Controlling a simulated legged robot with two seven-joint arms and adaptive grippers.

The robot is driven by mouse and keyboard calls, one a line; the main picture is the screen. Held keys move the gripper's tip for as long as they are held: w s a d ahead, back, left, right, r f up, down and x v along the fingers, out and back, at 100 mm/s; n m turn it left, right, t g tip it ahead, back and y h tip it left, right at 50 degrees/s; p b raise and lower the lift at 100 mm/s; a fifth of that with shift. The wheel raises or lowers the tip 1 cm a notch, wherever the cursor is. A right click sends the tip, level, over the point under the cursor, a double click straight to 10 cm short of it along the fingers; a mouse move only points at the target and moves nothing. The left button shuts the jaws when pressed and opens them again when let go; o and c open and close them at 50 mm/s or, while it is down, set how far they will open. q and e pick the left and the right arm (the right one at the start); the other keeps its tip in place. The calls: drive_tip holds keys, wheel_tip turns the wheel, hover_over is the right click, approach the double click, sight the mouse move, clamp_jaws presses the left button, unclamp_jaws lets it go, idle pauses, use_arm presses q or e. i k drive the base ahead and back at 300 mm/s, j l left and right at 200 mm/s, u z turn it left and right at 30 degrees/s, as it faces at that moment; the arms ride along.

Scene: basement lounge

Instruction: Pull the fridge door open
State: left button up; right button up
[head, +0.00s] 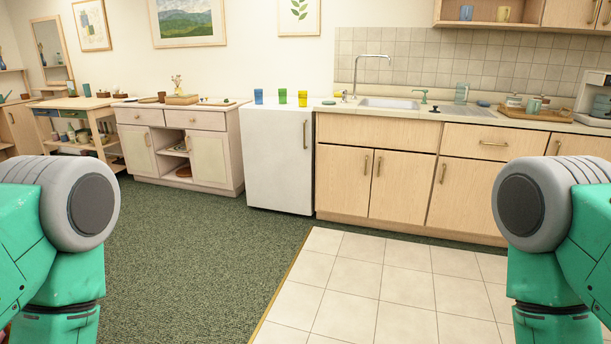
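The fridge (275,160) is a small white unit under the counter line, across the room near the middle of the head view. Its door is shut. A vertical brass-coloured handle (305,135) is on the door's right edge, near the top. Blue, green and yellow cups (281,97) stand on its top. My two green-and-grey arms show at the lower left and lower right, far from the fridge. Neither gripper is in the picture.
Wooden kitchen cabinets (400,185) with a sink (388,104) adjoin the fridge on the right. A pale cabinet (180,150) stands to its left. Green carpet (200,250) and pale floor tiles (370,290) lie clear before it.

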sight(277, 143)
drive_tip(key=i, duration=2.1)
